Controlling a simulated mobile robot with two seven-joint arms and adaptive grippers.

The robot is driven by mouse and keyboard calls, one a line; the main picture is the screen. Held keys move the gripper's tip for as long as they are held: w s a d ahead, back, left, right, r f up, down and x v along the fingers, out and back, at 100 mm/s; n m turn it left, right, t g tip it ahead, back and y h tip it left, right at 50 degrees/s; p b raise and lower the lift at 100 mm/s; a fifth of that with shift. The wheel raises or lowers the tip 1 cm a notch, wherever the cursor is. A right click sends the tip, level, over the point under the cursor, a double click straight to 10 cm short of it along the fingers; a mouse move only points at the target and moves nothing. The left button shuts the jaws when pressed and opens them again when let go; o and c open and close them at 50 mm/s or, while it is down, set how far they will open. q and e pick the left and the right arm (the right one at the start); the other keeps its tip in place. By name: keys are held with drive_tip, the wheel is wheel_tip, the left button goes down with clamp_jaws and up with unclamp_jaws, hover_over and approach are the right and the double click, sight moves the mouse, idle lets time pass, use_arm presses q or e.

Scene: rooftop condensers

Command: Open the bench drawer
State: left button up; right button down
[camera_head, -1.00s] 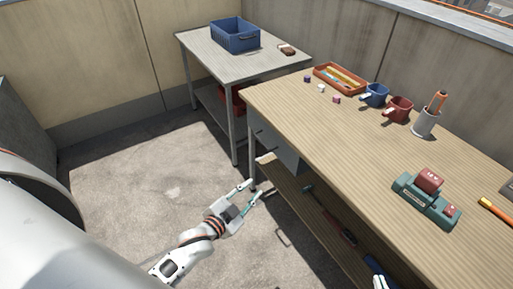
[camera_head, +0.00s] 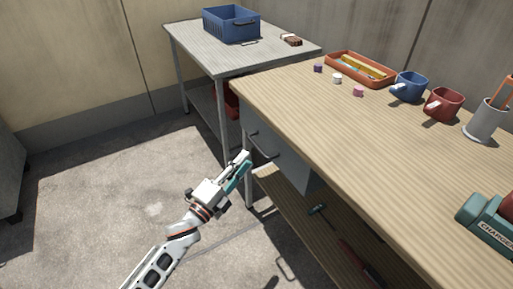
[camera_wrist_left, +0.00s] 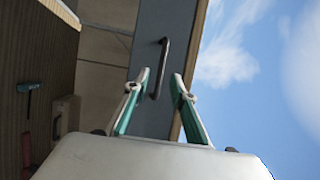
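The bench drawer (camera_head: 285,160) is a grey front under the left end of the wooden bench top, and it looks closed. Its dark bar handle (camera_head: 262,146) faces my left gripper (camera_head: 246,166), which is just in front of it. In the left wrist view the drawer front (camera_wrist_left: 156,22) is blue-grey, and the handle (camera_wrist_left: 163,62) appears between the fingertips of my left gripper (camera_wrist_left: 161,76). The fingers are apart, with teal pads. I cannot tell whether they touch the handle. My right gripper is not in view.
The bench top (camera_head: 320,130) holds an orange tray (camera_head: 337,70), blue mug (camera_head: 409,88), red mug (camera_head: 443,104), pen cup (camera_head: 485,123) and green charger (camera_head: 484,218). A lower shelf (camera_head: 285,205) holds tools. A side table (camera_head: 200,47) carries a blue crate (camera_head: 231,27). Floor left is clear.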

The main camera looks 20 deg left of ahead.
sight(257, 147)
use_arm(q)
drive_tip(key=x, duration=0.7)
drive_tip(key=shift+w+r+b, duration=0.1)
drive_tip(key=shift+b, duration=0.25)
clamp_jaws()
